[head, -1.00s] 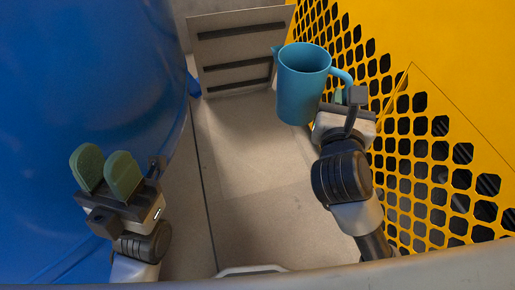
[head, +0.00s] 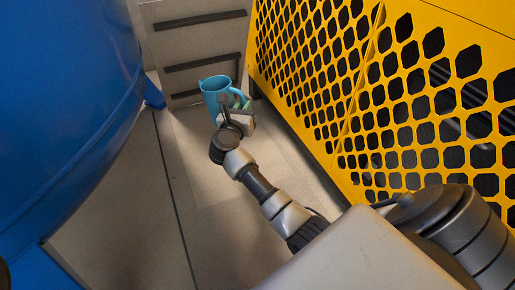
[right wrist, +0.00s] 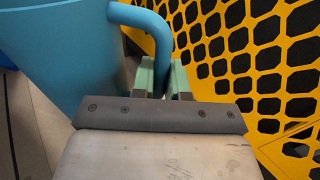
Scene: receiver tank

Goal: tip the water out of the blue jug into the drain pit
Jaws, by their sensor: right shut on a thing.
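The blue jug (head: 213,98) is upright in the head view, in front of the grey slotted panel, with its handle to the right. My right gripper (head: 241,104) is shut on the jug's handle. In the right wrist view the jug (right wrist: 60,55) fills the upper left, and the green fingertips (right wrist: 162,80) sit on either side of the handle. No water shows inside the jug. I cannot make out a drain pit. My left gripper is out of view.
A large blue tank (head: 60,100) stands on the left. A yellow perforated guard (head: 400,80) runs along the right. A grey panel with dark slots (head: 200,50) closes the far end. The pale floor (head: 120,200) between them is clear.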

